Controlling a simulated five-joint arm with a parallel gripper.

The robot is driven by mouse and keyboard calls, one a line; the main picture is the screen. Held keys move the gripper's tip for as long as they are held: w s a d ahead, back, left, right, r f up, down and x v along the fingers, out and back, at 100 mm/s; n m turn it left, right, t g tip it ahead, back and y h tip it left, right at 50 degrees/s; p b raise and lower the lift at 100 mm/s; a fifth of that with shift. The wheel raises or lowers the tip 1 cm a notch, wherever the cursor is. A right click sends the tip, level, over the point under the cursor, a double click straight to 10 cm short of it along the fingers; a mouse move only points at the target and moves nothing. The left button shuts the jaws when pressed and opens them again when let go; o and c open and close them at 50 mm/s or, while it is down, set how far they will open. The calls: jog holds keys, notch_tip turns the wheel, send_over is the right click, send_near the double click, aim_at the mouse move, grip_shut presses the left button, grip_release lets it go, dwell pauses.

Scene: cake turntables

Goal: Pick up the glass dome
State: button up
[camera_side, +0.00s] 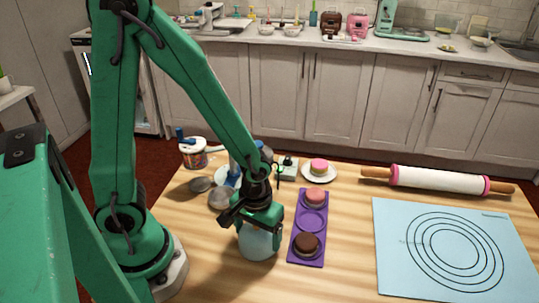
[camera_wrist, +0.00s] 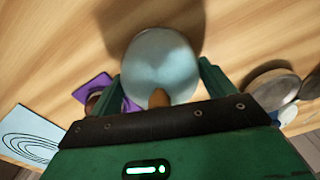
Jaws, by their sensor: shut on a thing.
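The glass dome (camera_side: 258,246) is a pale, bluish see-through cover at the front middle of the wooden table, left of a purple tray. It also shows in the wrist view (camera_wrist: 160,55), with a brown knob (camera_wrist: 158,98) at its near side. My gripper (camera_side: 260,226) is over the dome, and its green fingers (camera_wrist: 168,78) are on either side of it, shut on it. The gripper hides the dome's upper part in the side view. I cannot tell whether its rim touches the table.
The purple tray (camera_side: 312,220) holds a pink cake (camera_side: 315,197) and a chocolate cake (camera_side: 306,242). A blue mat (camera_side: 388,270) lies at right, a rolling pin (camera_side: 435,180) behind it. A plated pink cake (camera_side: 319,166), pans (camera_side: 219,198) and a jar (camera_side: 193,153) stand behind.

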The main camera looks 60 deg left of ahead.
jog(key=shift+r, duration=0.25)
jog(key=shift+r, duration=1.9)
jog(key=s+d+r, duration=0.6)
jog(key=s+d, duration=0.2)
jog(key=shift+s+r, duration=0.15)
jog(key=shift+r, duration=0.2)
jog(key=shift+d, duration=0.1)
